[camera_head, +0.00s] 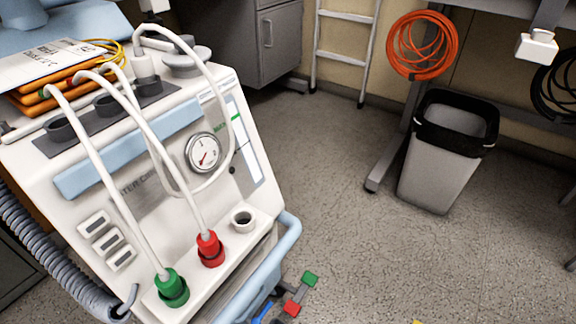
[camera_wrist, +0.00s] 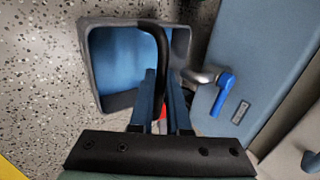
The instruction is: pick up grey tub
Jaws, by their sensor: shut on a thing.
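In the wrist view a square grey tub (camera_wrist: 92,62) with a blue inside lies ahead of my gripper (camera_wrist: 163,74). A curved black bar (camera_wrist: 150,30) arcs over the tub and runs down between my two blue fingers. My fingers are close together at the tub's near side, shut on it. The exact contact is hidden by the fingers and the bar; I cannot tell whether the bar is the tub's handle. My gripper and this tub do not show clearly in the head view.
A white machine (camera_head: 150,190) with tubes and a gauge stands at left. A grey bin (camera_head: 432,180) with a black liner stands at the right, below orange cable (camera_head: 408,70). A blue lever (camera_wrist: 222,92) is right of the tub. The speckled floor (camera_head: 330,180) is open between machine and bin.

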